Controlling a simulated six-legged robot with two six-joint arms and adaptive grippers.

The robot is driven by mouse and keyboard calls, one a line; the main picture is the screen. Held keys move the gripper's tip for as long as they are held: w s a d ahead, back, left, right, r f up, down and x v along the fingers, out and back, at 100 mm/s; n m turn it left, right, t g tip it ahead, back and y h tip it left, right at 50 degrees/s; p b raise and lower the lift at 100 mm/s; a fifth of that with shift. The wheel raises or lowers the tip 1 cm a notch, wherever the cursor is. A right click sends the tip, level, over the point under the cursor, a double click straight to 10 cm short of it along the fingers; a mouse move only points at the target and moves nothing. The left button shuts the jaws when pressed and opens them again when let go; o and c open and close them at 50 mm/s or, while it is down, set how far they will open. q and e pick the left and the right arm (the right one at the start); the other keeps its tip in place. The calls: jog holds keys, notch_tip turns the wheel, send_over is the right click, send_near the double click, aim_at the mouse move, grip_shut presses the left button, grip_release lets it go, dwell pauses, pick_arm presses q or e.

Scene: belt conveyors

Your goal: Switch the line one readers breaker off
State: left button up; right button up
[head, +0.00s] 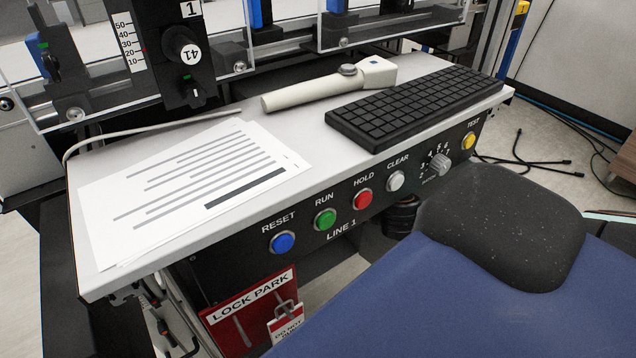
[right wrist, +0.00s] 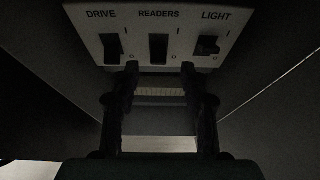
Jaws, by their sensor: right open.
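In the right wrist view, a pale breaker panel (right wrist: 84,18) carries three dark switches labelled DRIVE, READERS and LIGHT, each with I and O marks. The READERS breaker (right wrist: 158,48) is in the middle, between the DRIVE switch (right wrist: 112,48) and the LIGHT switch (right wrist: 207,46). The picture is too dark to tell its position surely. My right gripper (right wrist: 159,70) is open and empty, its fingertips just below the panel, one on each side of the READERS breaker. Contact cannot be told. The head view shows neither gripper nor this panel.
In the head view, a pale desk (head: 320,150) holds printed paper (head: 185,190), a handheld scanner (head: 330,85) and a black keyboard (head: 415,105). Its front has LINE 1 buttons and a red LOCK PARK board (head: 250,310). Dark walls flank my right gripper.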

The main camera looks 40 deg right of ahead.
jog(key=b+x, duration=0.4)
jog(key=x, duration=0.1)
jog(key=shift+w+a+f, duration=0.1)
jog(key=shift+w, duration=0.05)
dwell(0.3)
grip_shut()
